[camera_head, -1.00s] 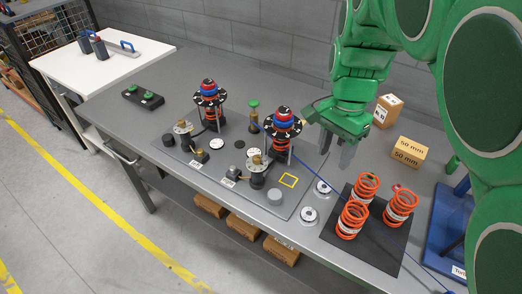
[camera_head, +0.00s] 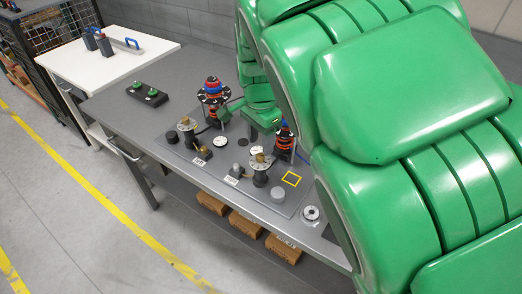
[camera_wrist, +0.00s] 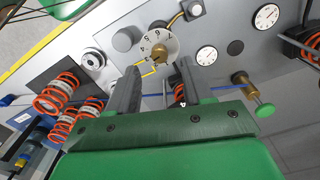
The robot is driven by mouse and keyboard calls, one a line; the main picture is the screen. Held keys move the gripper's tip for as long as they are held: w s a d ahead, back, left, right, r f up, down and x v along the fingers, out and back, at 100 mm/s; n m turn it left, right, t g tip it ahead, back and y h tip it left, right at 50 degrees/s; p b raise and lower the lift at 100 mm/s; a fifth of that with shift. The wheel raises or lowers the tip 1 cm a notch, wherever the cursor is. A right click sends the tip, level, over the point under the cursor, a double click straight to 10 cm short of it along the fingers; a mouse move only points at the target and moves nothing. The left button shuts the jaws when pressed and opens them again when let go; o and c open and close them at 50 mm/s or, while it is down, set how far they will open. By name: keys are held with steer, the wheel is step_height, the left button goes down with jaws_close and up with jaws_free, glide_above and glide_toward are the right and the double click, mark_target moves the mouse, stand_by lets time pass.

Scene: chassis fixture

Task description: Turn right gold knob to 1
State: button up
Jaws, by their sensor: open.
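The right gold knob (camera_head: 257,154) sits on a white dial on top of a dark post on the grey plate. In the wrist view the knob (camera_wrist: 159,53) is in front of my fingertips, with its numbered white dial (camera_wrist: 168,42) behind it. I cannot tell clearly which number it points to. My gripper (camera_wrist: 158,68) is open and empty, its fingers spread either side of the knob's line and apparently short of it. In the head view my gripper (camera_head: 252,131) is behind the knob, its fingertips partly hidden. The left gold knob (camera_head: 186,121) stands apart on its own dial.
Two spring towers stand near: the left one (camera_head: 213,95), and the right one (camera_head: 284,140), partly covered by my arm. Orange springs (camera_wrist: 58,95) and a green-topped brass plunger (camera_wrist: 244,84) flank my gripper.

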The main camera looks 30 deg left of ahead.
mark_target(260, 155)
steer(key=shift+f, duration=2.25)
steer(key=shift+c, duration=0.4)
jaws_close()
